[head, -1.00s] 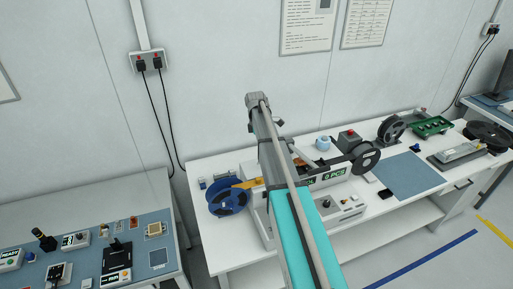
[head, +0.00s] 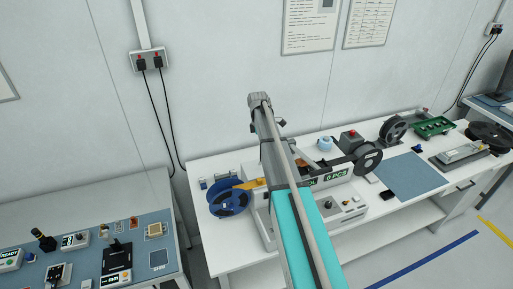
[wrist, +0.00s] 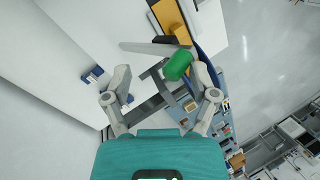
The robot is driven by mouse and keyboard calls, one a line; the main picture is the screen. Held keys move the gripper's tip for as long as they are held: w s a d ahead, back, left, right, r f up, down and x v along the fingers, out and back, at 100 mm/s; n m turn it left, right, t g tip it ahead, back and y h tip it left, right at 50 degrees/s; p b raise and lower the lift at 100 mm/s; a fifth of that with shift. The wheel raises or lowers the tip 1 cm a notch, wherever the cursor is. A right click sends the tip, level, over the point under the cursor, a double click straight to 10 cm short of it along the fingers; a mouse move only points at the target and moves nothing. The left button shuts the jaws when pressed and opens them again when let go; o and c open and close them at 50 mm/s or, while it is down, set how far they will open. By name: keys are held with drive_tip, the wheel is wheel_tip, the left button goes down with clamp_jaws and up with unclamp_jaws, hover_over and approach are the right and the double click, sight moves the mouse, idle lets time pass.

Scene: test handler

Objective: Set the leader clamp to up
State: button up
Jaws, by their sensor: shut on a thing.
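The leader clamp's green handle (wrist: 178,65) is in the wrist view, at the end of a grey bar (wrist: 150,48). My gripper (wrist: 162,78) is around it, with the handle close to the right finger; the exact contact is hard to see. The test handler (head: 335,178), with a green "PCS" display, is on the white bench in the head view. My arm covers its left part. The clamp and my fingertips are hidden there.
A blue reel (head: 229,203) with yellow tape is at the machine's left end. A dark reel (head: 367,159) is on its right. A blue-grey mat (head: 410,177) lies further right. The wall is behind.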

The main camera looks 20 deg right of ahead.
drive_tip(key=w+r+p, duration=0.3)
drive_tip(key=w, duration=0.4)
drive_tip(key=w+r+p, duration=0.4)
drive_tip(key=w, duration=0.3)
drive_tip(key=shift+w+a, duration=0.15)
idle(1.9)
drive_tip(key=shift+r, duration=0.1)
idle(0.5)
drive_tip(key=s+a+m+t, duration=0.2)
drive_tip(key=s+a+m, duration=0.25)
drive_tip(key=s, duration=0.75)
drive_tip(key=s+a+f+m+t, duration=0.1)
drive_tip(key=s+a+m, duration=0.4)
drive_tip(key=s, duration=0.7)
drive_tip(key=s+a+m+t, duration=0.25)
drive_tip(key=s+a, duration=0.35)
drive_tip(key=s, duration=0.6)
wheel_tip(320, 180, down, 24)
drive_tip(key=s+m+g+b, duration=0.1)
drive_tip(key=s+b, duration=0.1)
drive_tip(key=b, duration=2.1)
drive_tip(key=shift+s+r, duration=0.2)
drive_tip(key=shift+s, duration=0.15)
drive_tip(key=shift+g, duration=0.25)
